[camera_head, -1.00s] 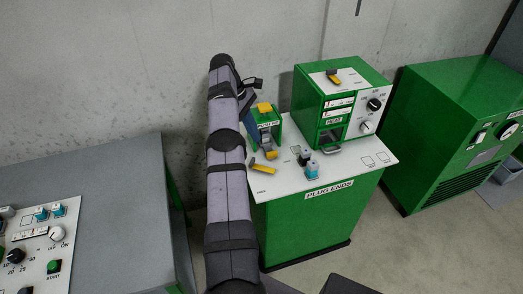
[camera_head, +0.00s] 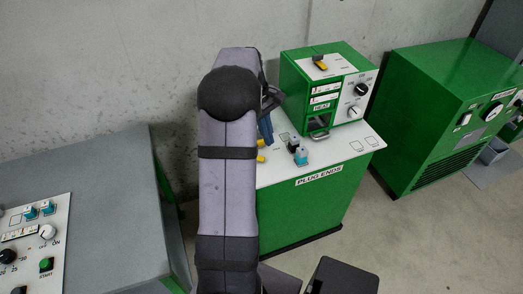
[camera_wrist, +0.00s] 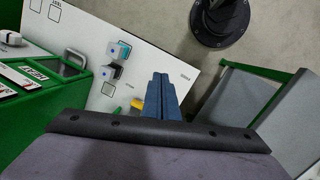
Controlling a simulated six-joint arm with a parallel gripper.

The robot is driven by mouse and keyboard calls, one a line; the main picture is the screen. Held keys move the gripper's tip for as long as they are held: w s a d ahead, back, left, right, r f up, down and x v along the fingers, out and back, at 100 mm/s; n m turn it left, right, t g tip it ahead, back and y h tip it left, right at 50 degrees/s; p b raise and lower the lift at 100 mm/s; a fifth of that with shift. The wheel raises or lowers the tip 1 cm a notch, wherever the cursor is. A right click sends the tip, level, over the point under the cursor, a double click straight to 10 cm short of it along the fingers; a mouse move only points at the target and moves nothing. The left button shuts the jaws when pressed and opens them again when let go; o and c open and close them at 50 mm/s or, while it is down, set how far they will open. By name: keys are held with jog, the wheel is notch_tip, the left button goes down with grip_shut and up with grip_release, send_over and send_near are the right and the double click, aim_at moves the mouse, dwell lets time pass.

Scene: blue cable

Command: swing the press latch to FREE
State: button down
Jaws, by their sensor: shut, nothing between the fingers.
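My gripper (camera_wrist: 161,98) is shut and empty, its blue fingers over the white top of the plug-ends bench in the wrist view. In the head view, its blue part (camera_head: 266,128) shows just right of my arm. A yellow piece (camera_wrist: 137,103) shows close left of the fingers, partly hidden by them and the wrist edge. In the head view, a small yellow end (camera_head: 261,158) pokes out beside my arm, with the small green press hidden behind it. I cannot tell the latch's position or whether the fingers touch it.
The green heat box (camera_head: 322,98) has a yellow-and-black lever (camera_head: 320,65) on top. Blue and dark plugs (camera_head: 300,155) stand on the white bench top (camera_head: 340,150). A grey bench (camera_head: 90,165) lies left and a green machine (camera_head: 450,110) right.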

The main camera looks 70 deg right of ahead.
notch_tip(320, 180, down, 6)
jog(key=w+a+m+t, duration=0.1)
jog(key=a+m, duration=0.1)
jog(key=m, duration=0.2)
jog(key=w+d+m+t+h, duration=0.1)
jog(key=w+d+m+h, duration=0.2)
jog(key=d+m, duration=0.2)
jog(key=shift+w+d+m+t, duration=0.3)
jog(key=shift+w+m+t, duration=0.1)
jog(key=shift+m, duration=0.7)
jog(key=shift+f, duration=0.15)
jog(key=shift+p+x, duration=1.65)
jog(key=shift+x, duration=3.25)
jog(key=shift+f+b, duration=0.1)
jog(key=shift+b, duration=0.55)
